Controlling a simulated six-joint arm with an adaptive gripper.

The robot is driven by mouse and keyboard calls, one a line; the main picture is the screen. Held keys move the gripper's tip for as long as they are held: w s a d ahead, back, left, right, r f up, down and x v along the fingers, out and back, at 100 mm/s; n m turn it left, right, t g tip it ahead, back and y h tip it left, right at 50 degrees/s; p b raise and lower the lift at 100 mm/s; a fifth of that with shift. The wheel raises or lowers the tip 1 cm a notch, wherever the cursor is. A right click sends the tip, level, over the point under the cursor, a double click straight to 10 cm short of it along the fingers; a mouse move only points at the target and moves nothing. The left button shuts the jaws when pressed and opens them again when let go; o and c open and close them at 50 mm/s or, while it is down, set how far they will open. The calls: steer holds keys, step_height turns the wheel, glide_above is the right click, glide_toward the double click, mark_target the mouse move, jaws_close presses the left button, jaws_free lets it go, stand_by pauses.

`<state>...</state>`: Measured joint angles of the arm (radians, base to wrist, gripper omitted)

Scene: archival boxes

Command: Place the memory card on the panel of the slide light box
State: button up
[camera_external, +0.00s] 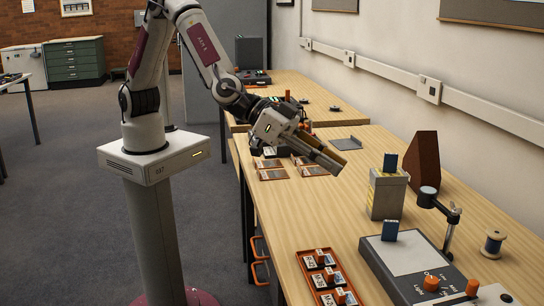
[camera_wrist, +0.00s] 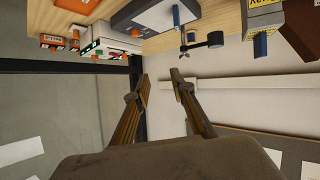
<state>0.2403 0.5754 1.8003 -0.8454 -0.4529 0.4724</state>
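A second blue card (camera_external: 390,162) stands upright in a metal box with a yellow label. I cannot tell which one is the memory card. My gripper (camera_external: 333,160) is in the air left of both, over the bench. Its fingers are apart and hold nothing in the wrist view (camera_wrist: 160,80).
The metal box (camera_external: 386,196) stands behind the light box, with a brown wedge (camera_external: 423,164) behind it. A jointed stand (camera_external: 450,225) and a thread spool (camera_external: 493,243) are to the right. An orange tray (camera_external: 310,275) holds several labelled items.

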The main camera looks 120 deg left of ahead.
steer(key=s+r+m+g+h, duration=0.1)
steer(key=s+r+m+h, duration=0.1)
steer(key=s+r, duration=0.65)
steer(key=s+r+m+g+h, duration=0.15)
steer(key=s+r, duration=0.25)
steer(key=s, duration=0.9)
steer(key=s+a+f+g, duration=0.1)
steer(key=s+a, duration=0.2)
steer(key=s, duration=0.6)
steer(key=s+a+f+g+y, duration=0.1)
steer(key=s+a+f+g, duration=0.1)
steer(key=s, duration=0.8)
steer(key=s+a+f+g, duration=0.1)
steer(key=s+a, duration=0.3)
steer(key=s, duration=0.6)
steer(key=shift+f+y, duration=0.15)
steer(key=shift+y, duration=0.2)
